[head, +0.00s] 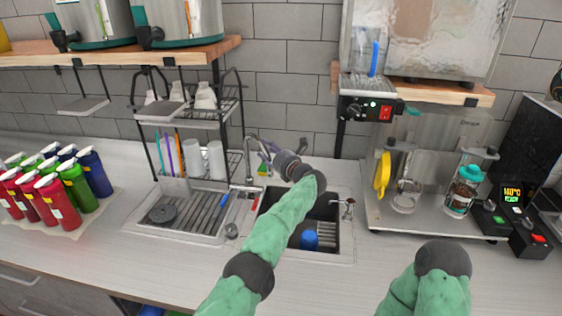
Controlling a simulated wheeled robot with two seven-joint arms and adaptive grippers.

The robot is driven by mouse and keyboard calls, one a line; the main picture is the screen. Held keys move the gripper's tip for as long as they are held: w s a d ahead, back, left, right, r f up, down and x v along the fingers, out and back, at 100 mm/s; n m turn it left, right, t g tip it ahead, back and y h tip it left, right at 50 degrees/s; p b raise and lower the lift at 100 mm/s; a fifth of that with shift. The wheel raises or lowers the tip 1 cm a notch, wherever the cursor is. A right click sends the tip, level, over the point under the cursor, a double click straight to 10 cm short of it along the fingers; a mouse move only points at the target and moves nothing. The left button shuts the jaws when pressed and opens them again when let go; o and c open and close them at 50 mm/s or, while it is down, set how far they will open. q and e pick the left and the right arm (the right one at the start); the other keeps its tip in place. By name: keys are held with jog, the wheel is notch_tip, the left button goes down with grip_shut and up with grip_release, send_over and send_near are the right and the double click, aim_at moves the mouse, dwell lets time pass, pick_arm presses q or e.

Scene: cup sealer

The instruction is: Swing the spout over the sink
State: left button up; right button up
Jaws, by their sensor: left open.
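The metal spout (247,160) rises from the counter behind the sink (323,212), near its back left corner, and curves over at its top. The dark sink basin is partly hidden by my left arm. My left gripper (284,153) is at the back of the sink, just right of the spout's curved end. It is open, and its fingers are small and partly hidden by the wrist. I cannot tell whether a finger touches the spout. My right arm shows at the lower right, with its gripper out of view.
A blue item (309,240) sits in the basin. A drainboard (185,214) and dish rack (190,120) with cups stand left. A small tap (347,208) is at the sink's right edge. Coloured bottles (52,190) stand far left; a tray with jars (400,220) is right.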

pick_arm(q)
jog(key=v, duration=0.7)
jog(key=shift+s+d+f, duration=0.15)
jog(key=shift+s+d, duration=0.05)
jog(key=shift+s, duration=0.05)
